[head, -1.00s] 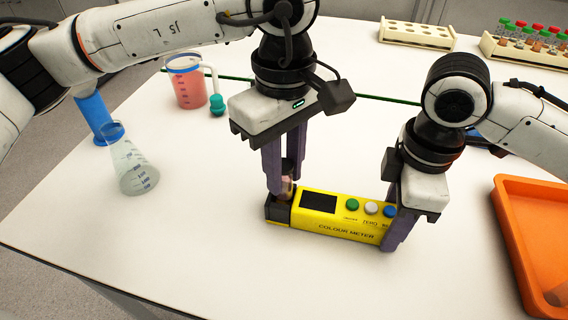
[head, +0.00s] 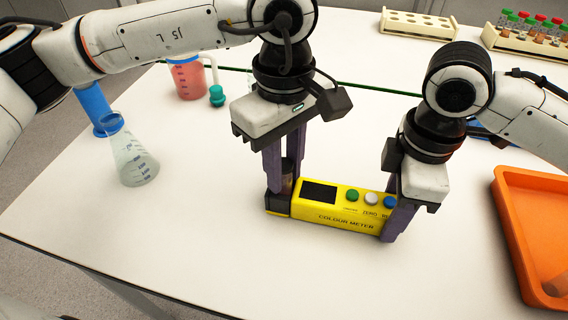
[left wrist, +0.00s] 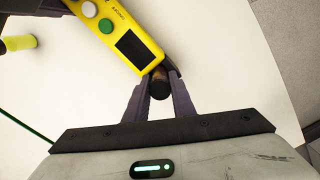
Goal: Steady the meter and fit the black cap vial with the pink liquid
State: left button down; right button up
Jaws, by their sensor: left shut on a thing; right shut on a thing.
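The yellow colour meter (head: 331,214) lies on the white table, with a dark screen, coloured buttons and a black end block (head: 277,204) at its left. My left gripper (head: 283,185) points down over that block, shut on the black cap vial (head: 287,182). In the left wrist view the vial's dark cap (left wrist: 160,80) shows between the fingertips at the meter's end. The vial looks upright and low in the block; its pink liquid is hidden. My right gripper (head: 398,220) is shut on the meter's right end.
A conical flask (head: 132,158), a blue cylinder (head: 97,110) and a beaker of red liquid (head: 187,78) stand at the left. An orange tray (head: 510,220) is at the right. Racks (head: 418,26) stand at the back. The front table is clear.

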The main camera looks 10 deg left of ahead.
pick_arm(q)
jog(key=shift+f, duration=0.55)
jog(key=shift+r, duration=0.1)
dwell(0.4)
jog(key=shift+r, duration=1.65)
jog(key=shift+f, duration=1.65)
dwell(0.5)
jog(key=shift+r, duration=1.65)
jog(key=shift+f, duration=1.5)
